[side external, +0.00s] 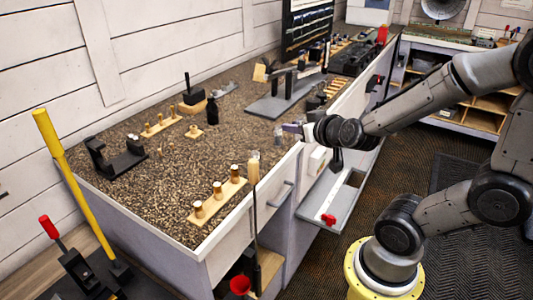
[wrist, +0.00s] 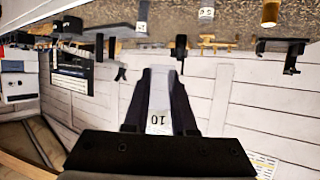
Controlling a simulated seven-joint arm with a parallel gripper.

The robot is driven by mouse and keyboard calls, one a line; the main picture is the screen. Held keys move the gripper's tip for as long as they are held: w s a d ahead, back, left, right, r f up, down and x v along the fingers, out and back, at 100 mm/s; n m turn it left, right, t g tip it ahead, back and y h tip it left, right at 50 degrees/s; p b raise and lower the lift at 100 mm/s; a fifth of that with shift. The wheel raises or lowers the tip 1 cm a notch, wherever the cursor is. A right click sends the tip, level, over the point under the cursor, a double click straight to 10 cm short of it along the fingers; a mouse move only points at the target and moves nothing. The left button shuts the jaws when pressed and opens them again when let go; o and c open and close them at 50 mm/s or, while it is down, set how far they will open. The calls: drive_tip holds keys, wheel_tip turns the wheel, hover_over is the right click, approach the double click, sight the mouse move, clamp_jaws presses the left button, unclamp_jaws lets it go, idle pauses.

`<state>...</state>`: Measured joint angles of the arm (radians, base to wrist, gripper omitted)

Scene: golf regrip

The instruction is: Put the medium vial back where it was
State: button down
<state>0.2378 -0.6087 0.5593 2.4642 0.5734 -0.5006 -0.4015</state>
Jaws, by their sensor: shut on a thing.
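My gripper (wrist: 160,76) is shut on a pale vial marked 10 (wrist: 158,122), which fills the gap between its two dark fingers in the wrist view. It appears to be the medium vial. In the side external view my gripper (side external: 293,128) is at the right edge of the speckled bench top, and the vial is too small to make out there. Two other pale labelled pieces, one (wrist: 206,12) and another (wrist: 142,16), show at the top of the wrist view and look like vials. The spot the held vial came from cannot be told.
The speckled bench top (side external: 205,160) has open room at its middle. A wooden block with several pegs (side external: 218,198) lies near the front edge.

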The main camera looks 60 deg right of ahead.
drive_tip(key=a+x, duration=0.1)
drive_tip(key=x, duration=0.9)
hover_over(264, 152)
drive_tip(key=f, duration=0.5)
drive_tip(key=shift+s+f, duration=0.1)
drive_tip(key=shift+s, duration=0.1)
drive_tip(key=shift+w+f, duration=0.15)
drive_tip(key=shift+w+d+f, duration=0.1)
drive_tip(key=shift+w+f, duration=0.05)
drive_tip(key=shift+f, duration=1.55)
drive_tip(key=shift+f, duration=0.1)
drive_tip(key=c, duration=0.7)
unclamp_jaws()
drive_tip(key=shift+c, duration=0.2)
